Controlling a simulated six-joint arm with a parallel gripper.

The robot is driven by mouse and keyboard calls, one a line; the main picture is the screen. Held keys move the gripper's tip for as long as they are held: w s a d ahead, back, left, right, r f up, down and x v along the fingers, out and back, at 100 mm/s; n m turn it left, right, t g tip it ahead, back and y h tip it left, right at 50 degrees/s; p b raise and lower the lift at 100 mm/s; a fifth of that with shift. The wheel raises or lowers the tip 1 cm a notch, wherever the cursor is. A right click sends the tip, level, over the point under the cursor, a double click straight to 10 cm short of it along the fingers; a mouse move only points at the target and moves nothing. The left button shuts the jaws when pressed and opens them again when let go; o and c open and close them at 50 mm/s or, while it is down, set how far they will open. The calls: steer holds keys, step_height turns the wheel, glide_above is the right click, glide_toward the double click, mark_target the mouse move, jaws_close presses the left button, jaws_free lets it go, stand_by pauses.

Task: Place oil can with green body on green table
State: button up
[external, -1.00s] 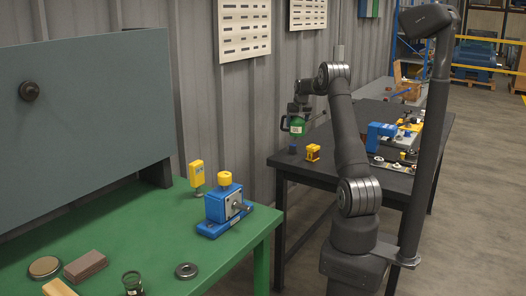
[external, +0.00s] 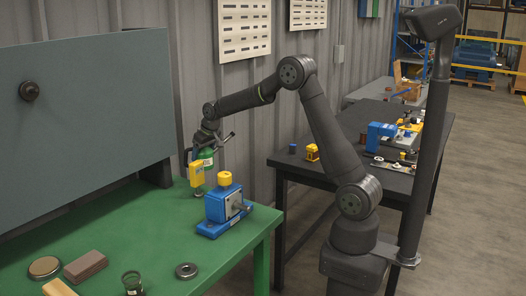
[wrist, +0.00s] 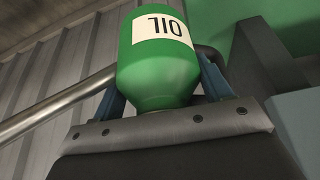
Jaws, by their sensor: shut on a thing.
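The oil can (external: 208,156) has a green body and a white label, which reads OIL upside down in the wrist view (wrist: 157,65). My gripper (external: 206,142) is shut on its upper part, and the can hangs below it. The can is at the far side of the green table (external: 150,222), behind a yellow item that hides its lower part. I cannot tell whether its base touches the table. Its grey spout (wrist: 55,107) points left in the wrist view.
The yellow item (external: 196,174) and a blue vise-like device with a yellow top (external: 224,207) stand close to the can. A metal ring (external: 187,270), brown blocks (external: 86,266) and other small parts lie nearer the front. The middle of the green table is clear. A dark table (external: 345,165) is at right.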

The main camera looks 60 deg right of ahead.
steer(key=s+a+r+n+y, duration=0.1)
steer(key=a+r+n+y, duration=0.15)
steer(key=a+n, duration=1.05)
steer(key=s+a+f+g, duration=0.1)
steer(key=s+a, duration=0.1)
steer(key=a, duration=0.2)
steer(key=s+a+f+n+g+y, duration=0.1)
steer(key=s+a+f, duration=0.1)
steer(key=a, duration=0.3)
steer(key=s+a+f+g+y, duration=0.1)
steer(key=s+a, duration=0.1)
steer(key=a, duration=0.2)
steer(key=shift+s+a+f+n, duration=0.3)
steer(key=shift+s+a+f, duration=0.1)
steer(key=s+a+r+n+g+h, duration=0.35)
steer(key=s+a+n, duration=0.25)
steer(key=n, duration=0.8)
steer(key=s+a+r+n+g+h, duration=0.25)
steer(key=s+a+r+n, duration=0.3)
steer(key=n, duration=0.75)
steer(key=shift+n, duration=0.3)
steer(key=shift+s+a+f, duration=0.4)
steer(key=shift+a+f, duration=1.45)
steer(key=shift+f, duration=0.1)
steer(key=shift+s+a+f, duration=0.4)
steer(key=shift+a+f, duration=1.45)
steer(key=shift+f, duration=0.05)
steer(key=shift+s+a+f, duration=0.4)
steer(key=shift+a+f, duration=1.45)
steer(key=shift+f, duration=0.1)
